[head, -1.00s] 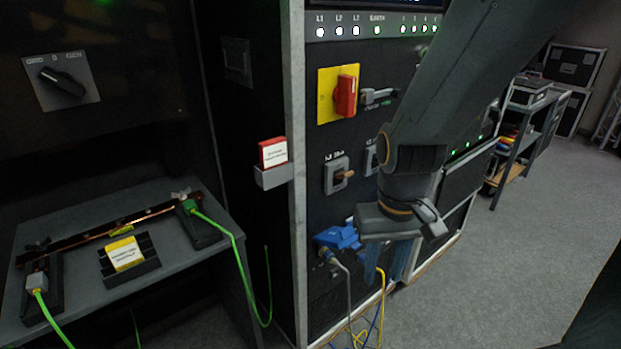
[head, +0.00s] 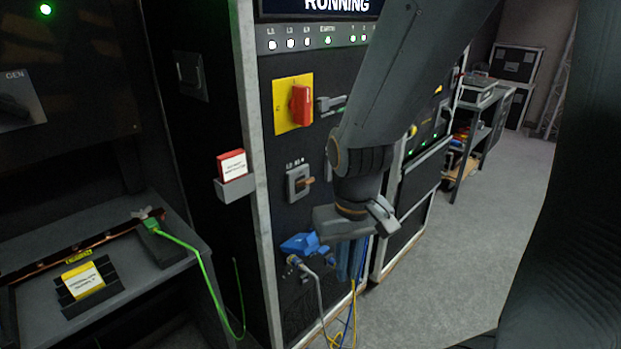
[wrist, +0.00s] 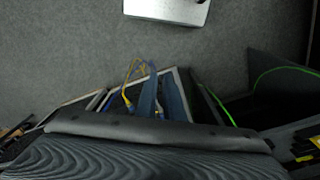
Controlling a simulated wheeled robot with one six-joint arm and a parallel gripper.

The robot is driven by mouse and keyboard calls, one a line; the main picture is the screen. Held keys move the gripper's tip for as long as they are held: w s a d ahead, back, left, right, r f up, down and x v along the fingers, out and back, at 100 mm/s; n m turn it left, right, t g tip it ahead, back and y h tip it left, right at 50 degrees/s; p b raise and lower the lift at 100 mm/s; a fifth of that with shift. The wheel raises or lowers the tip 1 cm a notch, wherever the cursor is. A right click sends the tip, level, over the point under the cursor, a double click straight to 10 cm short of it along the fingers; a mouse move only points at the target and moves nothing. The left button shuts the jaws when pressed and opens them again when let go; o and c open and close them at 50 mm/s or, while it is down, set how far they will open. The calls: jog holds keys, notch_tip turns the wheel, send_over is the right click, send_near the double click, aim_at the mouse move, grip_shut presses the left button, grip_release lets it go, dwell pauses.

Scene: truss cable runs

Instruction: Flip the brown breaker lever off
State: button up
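The brown breaker lever (head: 306,181) sits in a grey housing (head: 291,183) on the dark cabinet front in the head view, below the red rotary switch. The lever sticks out toward the right. My gripper (head: 352,258) hangs pointing down in front of the cabinet, to the right of and below the lever, apart from it. Blue finger-like parts show below the wrist, but their gap is unclear. The wrist view looks down at the floor, and the lever does not show there. A second breaker seen earlier is hidden behind my arm.
A red switch (head: 301,105) on a yellow plate is above the lever. Blue connectors (head: 304,244) with grey and yellow cables are below. A red-topped card holder (head: 235,187) projects at the cabinet's left edge. Grey floor (head: 430,265) is clear to the right.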

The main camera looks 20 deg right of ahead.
jog(key=w+d+r+t+p, duration=0.1)
jog(key=w, duration=0.1)
jog(key=w+d+r+h, duration=0.1)
jog(key=w+d, duration=0.1)
jog(key=w+d+r+t+p, duration=0.1)
jog(key=w, duration=0.1)
jog(key=shift+w+d+r+t+p, duration=0.2)
jog(key=shift+d+r+t+p, duration=0.05)
jog(key=shift+r+t+p, duration=0.1)
grip_shut()
jog(key=w+d+r+n+t+p, duration=0.2)
jog(key=w+d+r+t+p, duration=0.1)
jog(key=w+r, duration=0.4)
jog(key=w+a+r+n+t+y+p, duration=0.2)
jog(key=w+a+r+n+y+p, duration=0.2)
jog(key=r, duration=0.4)
jog(key=shift+w+a+y+p, duration=0.5)
jog(key=shift+w+y+p, duration=0.3)
jog(key=shift+w+p, duration=0.3)
